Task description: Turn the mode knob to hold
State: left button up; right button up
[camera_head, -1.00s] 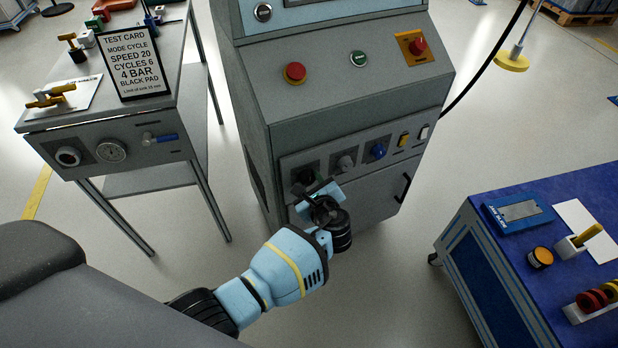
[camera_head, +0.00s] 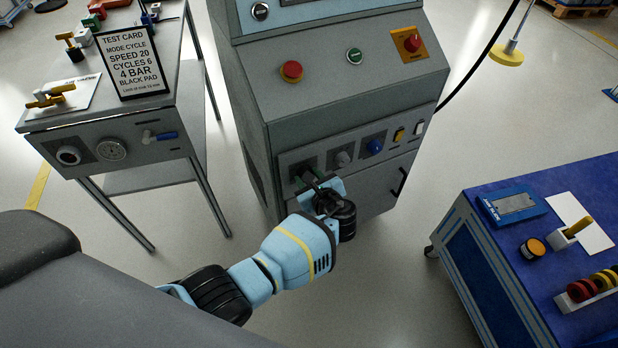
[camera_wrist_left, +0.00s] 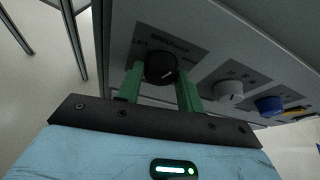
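The black knob (camera_wrist_left: 161,68) sits on a dark label plate (camera_wrist_left: 165,42) on the machine's lower front panel, with a pale pointer mark on its face. The plate's lettering is small; I make out what looks like "LIFT" at its left. My left gripper (camera_wrist_left: 160,85) is open, with its green fingers on either side of the black knob; I cannot tell whether they touch it. In the head view my left gripper (camera_head: 309,183) is at the panel's left end and partly hides this knob. My right gripper is not in view.
A grey knob (camera_head: 343,158), a blue knob (camera_head: 375,146) and yellow and white switches follow to the right on the panel. A red button (camera_head: 291,70) is above. A grey table (camera_head: 185,85) stands left, a blue bench (camera_head: 480,240) right. Floor between is clear.

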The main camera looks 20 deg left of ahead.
pick_arm(q)
jog(key=o, duration=0.4)
jog(key=p+v, duration=0.2)
jog(key=v, duration=0.5)
jog(key=shift+s+d+r, duration=0.2)
jog(key=shift+s+r, duration=0.05)
jog(key=shift+s, duration=0.05)
jog(key=shift+f, duration=0.1)
